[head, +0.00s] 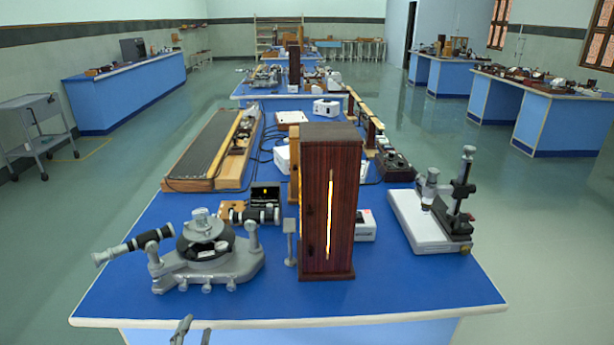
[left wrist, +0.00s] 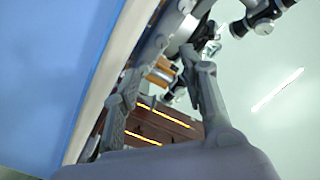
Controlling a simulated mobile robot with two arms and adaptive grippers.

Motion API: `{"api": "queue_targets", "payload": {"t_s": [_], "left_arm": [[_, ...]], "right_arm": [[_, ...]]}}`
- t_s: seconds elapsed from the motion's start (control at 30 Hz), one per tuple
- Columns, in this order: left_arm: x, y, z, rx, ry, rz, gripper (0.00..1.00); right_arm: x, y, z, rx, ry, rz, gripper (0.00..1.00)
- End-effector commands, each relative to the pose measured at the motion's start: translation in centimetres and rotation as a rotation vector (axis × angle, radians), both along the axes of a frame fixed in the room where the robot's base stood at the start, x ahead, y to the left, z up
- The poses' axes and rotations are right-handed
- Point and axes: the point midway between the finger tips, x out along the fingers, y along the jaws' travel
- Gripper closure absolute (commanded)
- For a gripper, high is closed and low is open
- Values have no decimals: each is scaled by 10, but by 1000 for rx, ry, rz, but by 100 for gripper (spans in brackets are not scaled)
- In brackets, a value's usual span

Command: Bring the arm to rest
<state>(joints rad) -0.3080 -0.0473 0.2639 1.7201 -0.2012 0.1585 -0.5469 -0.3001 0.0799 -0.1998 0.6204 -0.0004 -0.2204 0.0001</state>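My left gripper (head: 193,331) shows at the bottom edge of the head view, just in front of the near edge of the blue bench (head: 400,290). Only its fingertips show there, apart from each other. In the left wrist view its two fingers (left wrist: 160,65) are spread, with nothing seen held between them. Beyond the fingers, the wrist view shows the bench's pale edge and parts of the instruments, tilted. The rest of my left arm is outside the head view. My right gripper is in neither view.
On the near bench stand a grey spectrometer (head: 205,250), a tall dark wooden lamp box (head: 328,200) with a bright slit, and a white-based microscope stand (head: 430,218). A small grey post (head: 290,240) stands beside the box. The bench's front right surface is clear.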

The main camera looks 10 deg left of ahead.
Motion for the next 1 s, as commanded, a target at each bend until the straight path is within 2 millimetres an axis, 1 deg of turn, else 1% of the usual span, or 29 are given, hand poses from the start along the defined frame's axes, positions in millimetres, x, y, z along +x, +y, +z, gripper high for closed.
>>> {"api": "queue_targets", "payload": {"t_s": [0.07, 0.17, 0.2, 0.27, 0.3, 0.37, 0.4, 0.47, 0.5, 0.57, 0.6, 0.67, 0.7, 0.77, 0.8, 0.9, 1.0], "left_arm": [[-1, -5, -18, -27, 34, -9, 61], [-6, -19, -63, -99, 122, -28, 61], [-11, -27, -88, -139, 172, -36, 61], [-22, -40, -129, -204, 259, -46, 61], [-32, -50, -157, -247, 319, -51, 61], [-51, -64, -198, -308, 412, -55, 61], [-65, -73, -224, -347, 474, -54, 61], [-90, -85, -261, -399, 570, -49, 61], [-109, -93, -284, -432, 632, -41, 61], [-140, -103, -317, -476, 730, -26, 61], [-163, -109, -337, -503, 795, -13, 61], [-199, -115, -365, -537, 892, 13, 61], [-225, -119, -382, -556, 957, 32, 61], [-263, -121, -403, -580, 1050, 65, 61], [-288, -122, -414, -593, 1105, 89, 61], [-342, -119, -435, -609, 1224, 145, 61], [-380, -116, -445, -618, 1304, 192, 61]], "right_arm": [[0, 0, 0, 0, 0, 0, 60], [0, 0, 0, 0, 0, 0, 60], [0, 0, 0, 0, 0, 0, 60], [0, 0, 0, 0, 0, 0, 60], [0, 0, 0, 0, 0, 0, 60], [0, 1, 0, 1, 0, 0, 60], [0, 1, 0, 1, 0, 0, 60], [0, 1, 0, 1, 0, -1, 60], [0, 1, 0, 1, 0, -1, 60], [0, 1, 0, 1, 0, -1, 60], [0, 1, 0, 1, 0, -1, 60], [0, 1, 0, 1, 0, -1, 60], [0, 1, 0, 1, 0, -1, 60], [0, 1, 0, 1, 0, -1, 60], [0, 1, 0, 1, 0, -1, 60], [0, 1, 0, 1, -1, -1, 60], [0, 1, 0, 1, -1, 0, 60]]}}
